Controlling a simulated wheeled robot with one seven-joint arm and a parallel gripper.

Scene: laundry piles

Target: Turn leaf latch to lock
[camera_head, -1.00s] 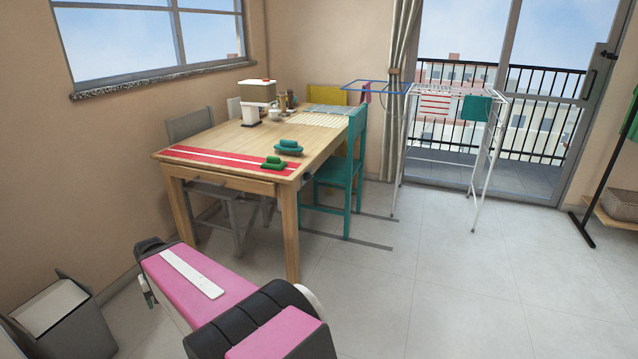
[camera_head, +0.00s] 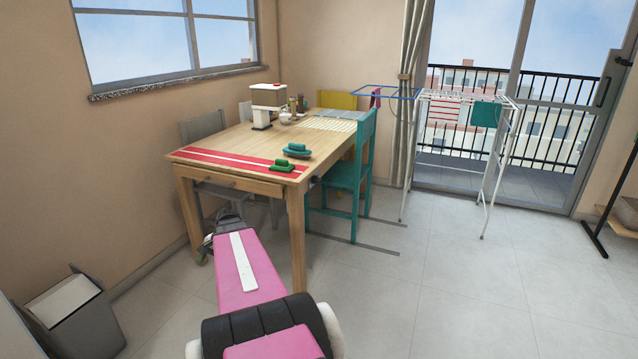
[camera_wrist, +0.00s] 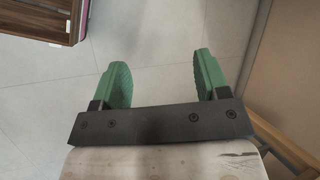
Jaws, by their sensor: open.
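The wooden table (camera_head: 240,150) stands in the middle of the head view, with a red and white runner across its near end. A small dark fitting (camera_head: 315,181) shows on its right side near the front corner; it is too small to tell whether it is the leaf latch or how it is turned. My gripper (camera_wrist: 160,82) is open and empty in the wrist view, its green fingers wide apart over pale floor tiles. In the head view my arm reaches toward the table's front left, with its end low beside the table.
A teal chair (camera_head: 351,180) stands at the table's right side and a grey chair (camera_head: 203,126) at its left. A grey bin (camera_head: 85,322) stands at lower left. A white drying rack (camera_head: 487,150) is by the balcony door. Floor right of the table is largely clear.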

